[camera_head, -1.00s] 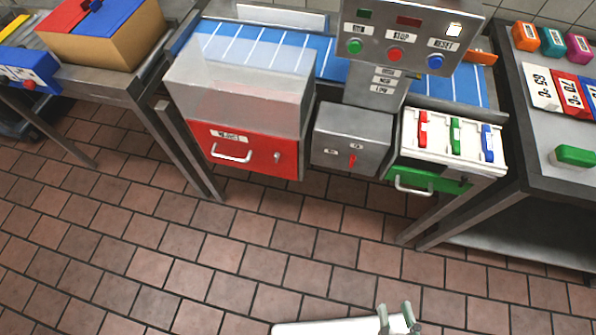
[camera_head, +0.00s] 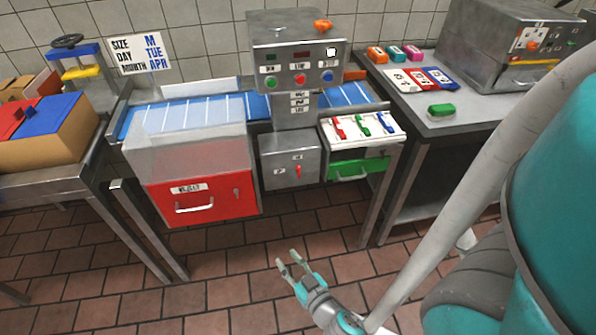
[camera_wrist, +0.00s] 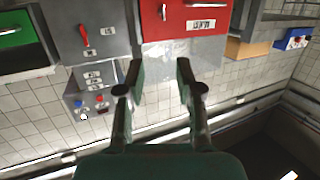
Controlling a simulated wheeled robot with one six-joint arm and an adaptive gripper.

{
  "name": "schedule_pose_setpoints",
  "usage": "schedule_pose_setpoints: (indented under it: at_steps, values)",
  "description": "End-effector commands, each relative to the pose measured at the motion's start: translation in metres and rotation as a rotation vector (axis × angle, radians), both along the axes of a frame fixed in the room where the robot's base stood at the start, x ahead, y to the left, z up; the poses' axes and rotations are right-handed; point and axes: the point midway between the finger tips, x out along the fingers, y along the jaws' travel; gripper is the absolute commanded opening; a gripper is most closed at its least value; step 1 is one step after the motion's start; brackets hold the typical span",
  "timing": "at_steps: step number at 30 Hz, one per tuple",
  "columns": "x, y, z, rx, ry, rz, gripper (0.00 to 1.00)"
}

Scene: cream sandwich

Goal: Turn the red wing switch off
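The red wing switch (camera_head: 298,171) sits on the front of a grey metal box (camera_head: 274,158) under the control panel, between the red reject bin and the green drawer. It stands nearly upright between two small labels too small to read. It also shows in the wrist view (camera_wrist: 84,37), upper left, on the grey box (camera_wrist: 105,28). My gripper (camera_head: 289,261) is open and empty, below and in front of the box, over the floor. Its two fingers stand apart in the wrist view (camera_wrist: 158,78), well away from the switch.
The red reject bin (camera_head: 215,203) with a handle is left of the grey box. The green drawer (camera_head: 345,171) is right, under a white tray of coloured switches. A control panel (camera_head: 292,62) stands above. Side tables flank the machine; the tiled floor in front is clear.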

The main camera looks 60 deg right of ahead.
Motion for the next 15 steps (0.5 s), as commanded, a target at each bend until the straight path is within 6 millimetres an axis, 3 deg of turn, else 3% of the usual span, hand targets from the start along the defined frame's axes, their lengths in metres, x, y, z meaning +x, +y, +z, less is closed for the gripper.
schedule_pose_setpoints:
  at_steps: [3, 9, 15]
  values:
    - [0.028, -0.058, -0.001, -0.027, -0.034, -0.114, 0.35]
    - [0.052, -0.147, 0.009, -0.068, -0.089, -0.277, 0.35]
    - [0.059, -0.2, 0.021, -0.096, -0.126, -0.366, 0.35]
